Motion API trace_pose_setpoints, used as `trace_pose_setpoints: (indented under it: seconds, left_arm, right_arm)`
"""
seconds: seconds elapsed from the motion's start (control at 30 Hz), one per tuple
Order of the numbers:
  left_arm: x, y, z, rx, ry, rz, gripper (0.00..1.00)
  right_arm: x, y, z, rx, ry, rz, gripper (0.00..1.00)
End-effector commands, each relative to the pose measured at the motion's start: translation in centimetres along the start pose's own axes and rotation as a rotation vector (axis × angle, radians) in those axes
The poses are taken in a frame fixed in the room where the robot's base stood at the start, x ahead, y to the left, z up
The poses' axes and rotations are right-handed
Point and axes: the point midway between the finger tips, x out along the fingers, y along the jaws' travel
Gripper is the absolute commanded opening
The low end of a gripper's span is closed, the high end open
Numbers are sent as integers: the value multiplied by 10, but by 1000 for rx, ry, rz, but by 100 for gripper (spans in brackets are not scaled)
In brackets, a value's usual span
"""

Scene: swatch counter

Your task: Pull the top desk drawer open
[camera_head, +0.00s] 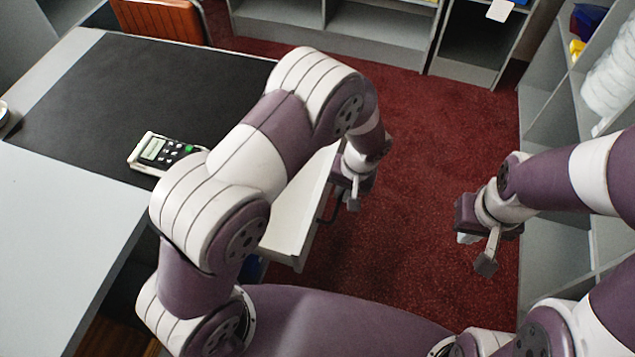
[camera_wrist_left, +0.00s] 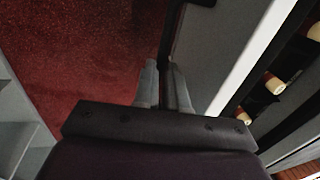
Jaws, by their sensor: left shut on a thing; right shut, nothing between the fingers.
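The top drawer (camera_head: 300,215) is a pale drawer that stands out from the desk's side, at least partly open. My left arm covers much of it in the head view. Its dark handle (camera_head: 325,210) is on the front face. My left gripper (camera_head: 346,196) is at the handle. In the left wrist view, the fingers (camera_wrist_left: 165,88) are shut on the dark handle bar (camera_wrist_left: 170,50), beside the drawer's pale front (camera_wrist_left: 238,45). My right gripper (camera_head: 479,252) is shut and empty, above the carpet, apart from the drawer.
The desk (camera_head: 65,220) has a black mat (camera_head: 120,95) and a calculator (camera_head: 165,152) on top. Cream-ended rolls (camera_wrist_left: 275,86) lie behind the drawer front. Grey shelves (camera_head: 375,35) stand at the back and right. Red carpet (camera_head: 420,130) between is clear.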

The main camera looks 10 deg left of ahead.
Motion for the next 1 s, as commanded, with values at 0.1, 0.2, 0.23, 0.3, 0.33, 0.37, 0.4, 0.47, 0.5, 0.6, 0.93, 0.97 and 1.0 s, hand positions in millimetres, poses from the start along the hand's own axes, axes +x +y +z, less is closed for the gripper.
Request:
trace_pose_setpoints:
  seconds: [0.1, 0.2, 0.23, 0.3, 0.33, 0.37, 0.4, 0.47, 0.5, 0.6, 0.93, 0.97, 1.0]
  left_arm:
    - [-3, 16, 0, 3, 2, 0, 0]
    - [-5, 26, 0, 1, 1, 0, 0]
    - [-6, 28, 0, 0, 1, 0, 0]
    - [-7, 31, 0, -1, 2, 1, 0]
    - [-7, 32, -1, -1, 2, 1, 0]
    - [-7, 33, -1, -1, 2, 1, 0]
    - [-7, 34, -1, -1, 2, 1, 0]
    - [-8, 35, -1, -1, 2, 1, 0]
    - [-8, 36, -1, 0, 2, 1, 0]
    - [-8, 36, -1, -1, 2, 1, 0]
    - [-8, 35, -1, 0, 2, 1, 37]
    - [-7, 35, -1, -1, 2, 1, 37]
    - [-7, 35, -1, -1, 2, 0, 37]
  right_arm:
    - [1, 0, 0, 0, 0, 0, 0]
    - [1, 0, 0, 0, 0, 0, 0]
    - [2, 0, 0, 0, 0, 0, 0]
    - [2, 0, 0, 0, 0, 0, 0]
    - [2, 0, 0, 0, 0, 0, 0]
    - [2, 0, 0, 0, 0, 0, 0]
    - [2, 0, 0, 0, 0, 0, 0]
    - [2, 0, 0, 0, 0, 0, 0]
    - [2, 0, 0, 0, 0, 0, 0]
    - [2, 0, 0, 0, 0, 0, 0]
    - [2, 0, 0, 0, 0, 0, 0]
    - [2, 0, 0, 0, 0, 0, 0]
    - [2, 0, 0, 0, 0, 0, 0]
